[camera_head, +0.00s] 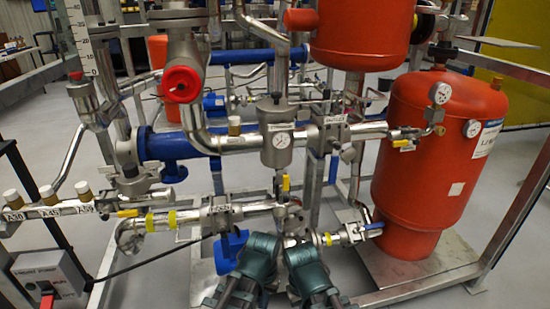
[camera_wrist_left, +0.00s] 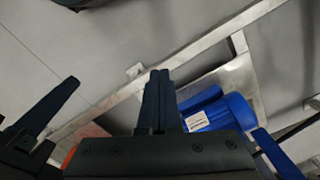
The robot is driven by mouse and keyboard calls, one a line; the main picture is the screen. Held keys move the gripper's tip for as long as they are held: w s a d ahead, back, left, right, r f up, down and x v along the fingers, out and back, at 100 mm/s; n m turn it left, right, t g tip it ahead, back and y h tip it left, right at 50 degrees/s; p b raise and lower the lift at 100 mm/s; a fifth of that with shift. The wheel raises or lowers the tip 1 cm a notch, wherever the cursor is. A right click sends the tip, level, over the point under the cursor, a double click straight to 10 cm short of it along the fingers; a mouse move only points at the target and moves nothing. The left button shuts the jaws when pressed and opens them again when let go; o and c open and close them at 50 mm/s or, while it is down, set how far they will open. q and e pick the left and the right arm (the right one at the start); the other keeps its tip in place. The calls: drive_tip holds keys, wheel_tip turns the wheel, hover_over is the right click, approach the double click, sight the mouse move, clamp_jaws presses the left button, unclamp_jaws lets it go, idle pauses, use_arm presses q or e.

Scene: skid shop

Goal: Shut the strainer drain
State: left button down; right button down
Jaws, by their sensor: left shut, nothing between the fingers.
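The lever does not show there. My right arm comes up beside the left; its fingers cannot be made out.
A horizontal pipe (camera_head: 245,209) with labels and yellow bands crosses below the strainer. A red tank (camera_head: 435,150) stands at the right. A blue motor (camera_wrist_left: 218,112) lies close by in the wrist view. Steel frame bars (camera_head: 190,292) surround the skid.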

use_arm(q)
drive_tip(key=w+r+n+h+p, duration=0.1)
drive_tip(key=w+r+p, duration=0.4)
drive_tip(key=r+p, duration=0.7)
drive_tip(key=w+a+r+n+t+h+p, duration=0.1)
drive_tip(key=w+r+p, duration=0.4)
drive_tip(key=r+p, duration=0.7)
drive_tip(key=w+r+n+h+p, duration=0.2)
drive_tip(key=w+r+n+p, duration=0.1)
drive_tip(key=r+p, duration=0.9)
drive_tip(key=shift+w+a+r+n+h+p, duration=0.3)
drive_tip(key=shift+w+r, duration=0.6)
drive_tip(key=shift+r, duration=1.25)
drive_tip(key=shift+d+f, duration=0.15)
drive_tip(key=b, duration=0.9)
approach(286, 190)
drive_tip(key=f, duration=0.4)
drive_tip(key=shift+w+d+f, duration=0.15)
drive_tip(key=shift+d+f, duration=0.1)
drive_tip(key=shift+f, duration=0.15)
drive_tip(key=shift+d, duration=0.1)
drive_tip(key=shift+w+d+r+y+p, duration=0.1)
drive_tip(key=shift+d+y+p, duration=0.1)
drive_tip(key=shift+y+p, duration=0.15)
